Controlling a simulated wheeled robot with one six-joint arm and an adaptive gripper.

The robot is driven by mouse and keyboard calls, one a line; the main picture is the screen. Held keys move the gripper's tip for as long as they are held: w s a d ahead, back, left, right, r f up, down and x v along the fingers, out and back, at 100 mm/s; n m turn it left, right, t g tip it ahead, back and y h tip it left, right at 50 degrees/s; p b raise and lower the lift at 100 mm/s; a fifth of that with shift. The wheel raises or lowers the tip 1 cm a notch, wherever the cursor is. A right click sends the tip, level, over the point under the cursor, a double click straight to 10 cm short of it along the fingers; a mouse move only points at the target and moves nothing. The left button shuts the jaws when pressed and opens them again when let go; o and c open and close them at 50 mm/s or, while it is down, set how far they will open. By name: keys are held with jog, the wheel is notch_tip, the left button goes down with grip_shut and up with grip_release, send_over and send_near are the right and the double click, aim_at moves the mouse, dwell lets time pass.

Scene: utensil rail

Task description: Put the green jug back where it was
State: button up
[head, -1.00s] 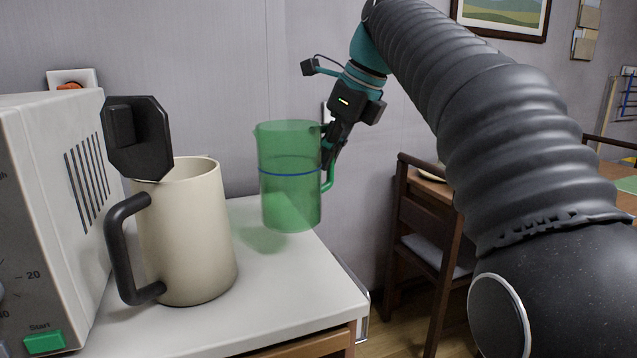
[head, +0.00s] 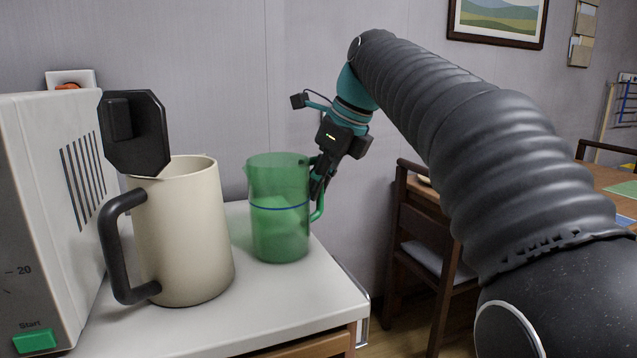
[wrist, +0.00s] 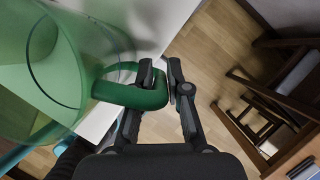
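The green jug (head: 278,222) is see-through, with a blue line around it. It is upright over the right part of the white counter top (head: 262,310), right of the cream jug. I cannot tell whether its base touches the counter or hangs just above it. My gripper (head: 317,186) is at the jug's right side, shut on its handle. In the wrist view, the fingers (wrist: 162,82) close around the green handle (wrist: 128,94), and the jug's body (wrist: 45,75) fills the left side.
A cream jug (head: 185,235) with black handle and lid stands left of the green jug. A white appliance (head: 50,210) with a green Start button is at far left. The wall is close behind. A wooden chair (head: 425,255) and table stand right of the counter.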

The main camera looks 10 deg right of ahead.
jog(key=shift+o, duration=1.2)
jog(key=p+v, duration=0.2)
jog(key=v, duration=1)
jog(key=s+d+f+n+t+h, duration=0.1)
jog(key=s+f+n, duration=0.6)
jog(key=f, duration=0.4)
jog(key=s+d+f+n+h, duration=0.1)
jog(key=s+d+f+n, duration=0.1)
jog(key=s+f+n, duration=0.5)
jog(key=s+d+f+n+t+h, duration=0.1)
jog(key=s+d+f+n+h, duration=0.1)
jog(key=s+f+n, duration=0.5)
notch_tip(320, 180, down, 9)
jog(key=n, duration=0.4)
jog(key=shift+s+d+t, duration=0.25)
jog(key=shift+t, duration=0.05)
